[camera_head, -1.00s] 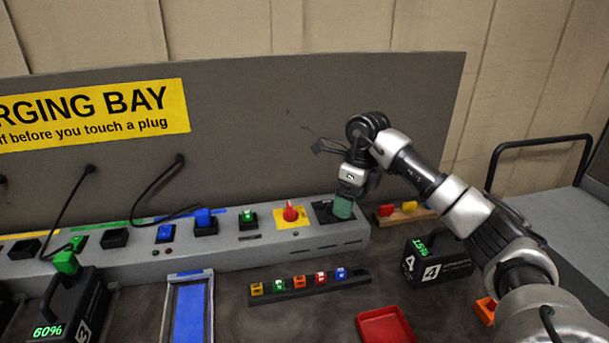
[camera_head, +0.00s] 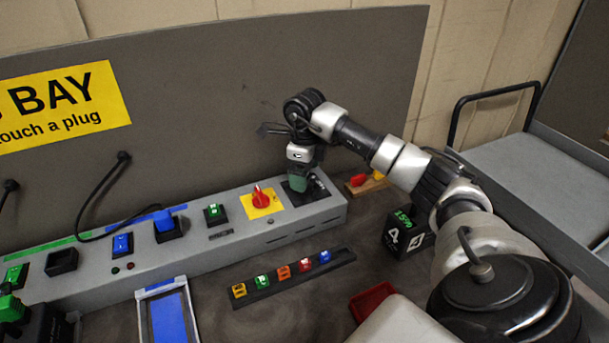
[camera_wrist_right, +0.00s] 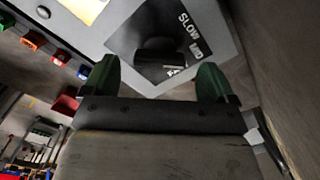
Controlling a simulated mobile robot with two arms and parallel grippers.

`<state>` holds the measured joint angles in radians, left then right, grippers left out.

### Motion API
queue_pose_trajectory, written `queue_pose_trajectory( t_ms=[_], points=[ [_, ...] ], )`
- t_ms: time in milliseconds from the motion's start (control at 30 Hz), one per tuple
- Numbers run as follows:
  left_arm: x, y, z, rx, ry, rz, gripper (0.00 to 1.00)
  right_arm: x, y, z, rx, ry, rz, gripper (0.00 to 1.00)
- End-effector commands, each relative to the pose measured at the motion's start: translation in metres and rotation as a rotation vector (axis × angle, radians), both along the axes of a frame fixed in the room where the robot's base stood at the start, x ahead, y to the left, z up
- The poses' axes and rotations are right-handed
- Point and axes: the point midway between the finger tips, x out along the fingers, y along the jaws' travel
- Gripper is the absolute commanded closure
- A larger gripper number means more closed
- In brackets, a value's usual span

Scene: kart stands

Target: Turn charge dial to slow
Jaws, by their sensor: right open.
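The charge dial (camera_wrist_right: 160,58) is a dark round knob on a black plate (camera_wrist_right: 178,28) with the white words SLOW and MID in the right wrist view. Other marks on the plate are partly hidden. In the head view the plate (camera_head: 325,191) lies at the right end of the grey charging strip, and the gripper hides the knob.
A red knob (camera_head: 260,196) on a yellow plate sits just left of the dial. A rack of coloured plugs (camera_head: 292,279), a red tray (camera_head: 370,301) and a black battery (camera_head: 404,238) are in front. A grey backboard (camera_head: 220,120) rises behind the strip.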

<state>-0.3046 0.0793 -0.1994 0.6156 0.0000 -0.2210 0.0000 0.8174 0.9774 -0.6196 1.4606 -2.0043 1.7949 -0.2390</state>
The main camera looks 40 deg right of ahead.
Motion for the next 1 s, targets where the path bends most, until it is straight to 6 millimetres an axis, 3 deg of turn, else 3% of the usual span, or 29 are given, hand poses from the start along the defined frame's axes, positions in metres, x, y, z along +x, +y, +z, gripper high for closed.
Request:
queue_pose_trajectory(
  t_ms=[200,500,833,1000],
  points=[
    [0.008,-0.001,0.004,-0.002,-0.014,0.000,1.00,0.000,0.000,-0.020,0.001,0.000,-0.001,0.13],
    [0.008,-0.001,0.004,-0.002,-0.014,-0.001,1.00,0.000,0.000,-0.022,0.001,-0.002,0.000,0.13],
    [0.007,-0.001,0.004,-0.001,-0.012,-0.001,1.00,0.000,0.000,-0.022,0.001,-0.002,0.000,0.62],
    [0.007,-0.001,0.003,-0.001,-0.011,-0.001,1.00,0.000,0.000,-0.022,0.000,-0.001,0.008,0.62]
  ],
)
